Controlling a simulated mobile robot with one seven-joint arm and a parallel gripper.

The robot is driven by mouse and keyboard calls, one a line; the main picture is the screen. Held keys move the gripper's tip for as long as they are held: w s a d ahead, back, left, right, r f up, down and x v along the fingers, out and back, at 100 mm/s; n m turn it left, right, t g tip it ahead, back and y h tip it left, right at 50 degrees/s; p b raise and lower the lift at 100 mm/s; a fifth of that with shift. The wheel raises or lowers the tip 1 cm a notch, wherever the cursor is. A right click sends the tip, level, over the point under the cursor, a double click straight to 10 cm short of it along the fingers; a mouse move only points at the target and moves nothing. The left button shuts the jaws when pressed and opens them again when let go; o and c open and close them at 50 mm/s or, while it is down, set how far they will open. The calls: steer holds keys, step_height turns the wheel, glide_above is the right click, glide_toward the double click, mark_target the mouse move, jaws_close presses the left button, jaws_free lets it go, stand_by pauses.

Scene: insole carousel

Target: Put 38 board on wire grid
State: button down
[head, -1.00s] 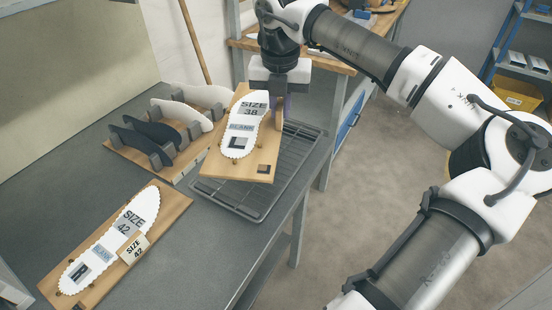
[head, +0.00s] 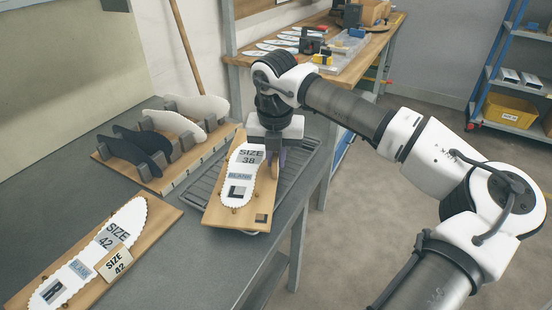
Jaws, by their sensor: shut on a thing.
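The 38 board (head: 258,214) is a wooden board bearing a white toothed insole blank (head: 239,190) marked SIZE 38 and BLANK. My gripper (head: 272,152) is shut on the board's far right edge, with its fingers partly hidden. The wire grid (head: 205,186) is a dark metal rack on the grey bench. The board is over the grid and covers much of it. I cannot tell whether the board touches the grid.
A wooden rack (head: 157,183) of dark and white insoles stands left of the grid. The bench's right edge is close to the grid. Another table (head: 345,55) is behind.

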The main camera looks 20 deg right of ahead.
steer(key=shift+f, duration=0.15)
steer(key=c, duration=1.5)
jaws_free()
steer(key=shift+o, duration=0.2)
steer(key=shift+r, duration=0.35)
step_height(320, 180, up, 12)
steer(key=s+b, duration=0.1)
steer(key=shift+a+f, duration=0.2)
steer(key=shift+a, duration=0.1)
steer(key=shift+s+a, duration=0.1)
